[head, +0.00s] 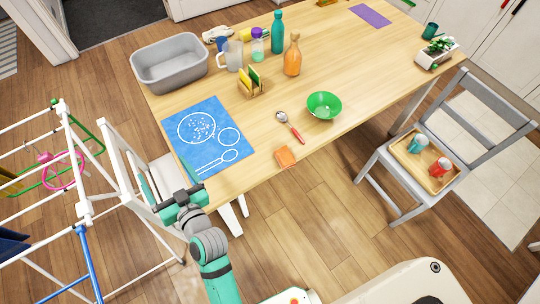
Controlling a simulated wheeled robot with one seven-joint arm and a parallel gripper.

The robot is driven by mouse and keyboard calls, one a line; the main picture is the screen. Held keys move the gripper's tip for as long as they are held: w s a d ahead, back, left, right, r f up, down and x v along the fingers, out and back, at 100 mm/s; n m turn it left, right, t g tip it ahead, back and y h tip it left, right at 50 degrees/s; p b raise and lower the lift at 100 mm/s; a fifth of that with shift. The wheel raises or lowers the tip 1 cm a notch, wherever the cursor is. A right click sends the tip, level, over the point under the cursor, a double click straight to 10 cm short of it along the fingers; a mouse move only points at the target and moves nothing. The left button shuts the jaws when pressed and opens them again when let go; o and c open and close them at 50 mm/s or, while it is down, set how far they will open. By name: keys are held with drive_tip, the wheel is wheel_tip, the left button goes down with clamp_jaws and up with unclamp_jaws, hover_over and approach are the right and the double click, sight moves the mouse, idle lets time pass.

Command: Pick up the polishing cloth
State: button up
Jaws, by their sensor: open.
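A small folded orange cloth (285,157) lies at the near edge of the wooden table, and it looks like the polishing cloth. A flat purple rectangle (370,15) lies at the far end of the table; I cannot tell whether it is a cloth or a mat. My gripper (171,184) is open at the table's near left corner, below the blue mat. It is well to the left of the orange cloth and apart from it. Nothing shows between its fingers, though they are partly hard to make out.
A red-handled spoon (290,126) and green bowl (324,105) are close behind the orange cloth. A blue printed mat (208,136) covers the table's left part. A white drying rack (83,206) stands left; a grey chair (406,185) stands right. Floor before the table is clear.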

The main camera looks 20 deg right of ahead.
drive_tip(key=w+a+r+n+g+y, duration=0.1)
drive_tip(key=w+r+n+g+y, duration=0.1)
drive_tip(key=w+r+n+y, duration=0.6)
drive_tip(key=n+g+h, duration=1)
drive_tip(key=g+h, duration=0.2)
drive_tip(key=g, duration=0.2)
hover_over(285, 155)
wheel_tip(285, 155, down, 9)
drive_tip(key=shift+g, duration=0.3)
drive_tip(key=f, duration=0.4)
drive_tip(key=shift+s+d+f, duration=0.1)
drive_tip(key=shift+d+f, duration=0.25)
drive_tip(key=shift+d, duration=0.05)
drive_tip(key=shift+a+f, duration=0.15)
drive_tip(key=shift+f, duration=1.4)
drive_tip(key=shift+a+f, duration=0.15)
drive_tip(key=shift+f, duration=1.4)
drive_tip(key=c, duration=1.1)
